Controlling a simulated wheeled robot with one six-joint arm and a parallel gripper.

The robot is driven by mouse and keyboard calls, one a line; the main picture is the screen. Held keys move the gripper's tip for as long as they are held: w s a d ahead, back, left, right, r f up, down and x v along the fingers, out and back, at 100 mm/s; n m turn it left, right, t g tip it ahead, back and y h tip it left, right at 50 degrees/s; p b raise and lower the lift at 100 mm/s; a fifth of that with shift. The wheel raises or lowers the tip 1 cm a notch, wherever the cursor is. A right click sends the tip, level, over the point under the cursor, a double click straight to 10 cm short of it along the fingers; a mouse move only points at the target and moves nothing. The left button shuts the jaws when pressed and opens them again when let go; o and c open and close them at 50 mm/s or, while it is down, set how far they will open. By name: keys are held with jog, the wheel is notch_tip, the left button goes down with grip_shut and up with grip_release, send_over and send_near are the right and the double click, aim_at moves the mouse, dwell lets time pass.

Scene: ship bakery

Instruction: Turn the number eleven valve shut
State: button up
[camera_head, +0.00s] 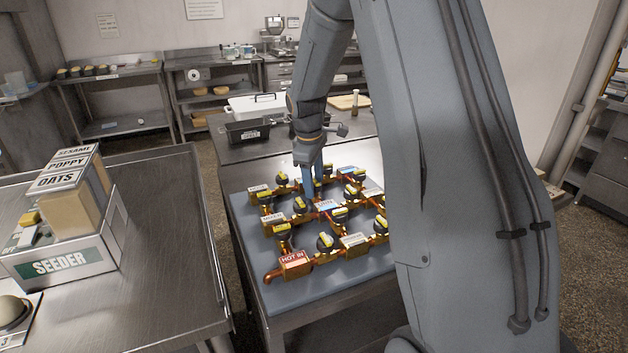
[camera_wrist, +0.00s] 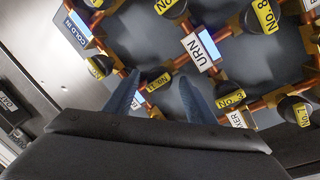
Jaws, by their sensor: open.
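The copper pipe manifold with several black valve knobs stands on a grey board (camera_head: 262,282). In the wrist view, a knob with a yellow label (camera_wrist: 158,82) that seems to read 11 lies between and beyond my two blue fingertips. My gripper (camera_head: 314,188) points down over the far part of the manifold, open and empty, fingers apart; it also shows in the wrist view (camera_wrist: 160,90). I cannot tell whether the fingers touch the knob. In the head view, the fingers partly hide the pipes there.
Neighbouring knobs No. 8 (camera_wrist: 265,15) and No. 7 (camera_wrist: 302,113) sit close by. The URN plate (camera_wrist: 203,48) and COLD IN plate (camera_wrist: 78,30) are near the fingers. A dark bin (camera_head: 247,133) stands behind. The seeder box (camera_head: 65,262) is on the left counter.

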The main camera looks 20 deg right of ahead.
jog(key=c, duration=1)
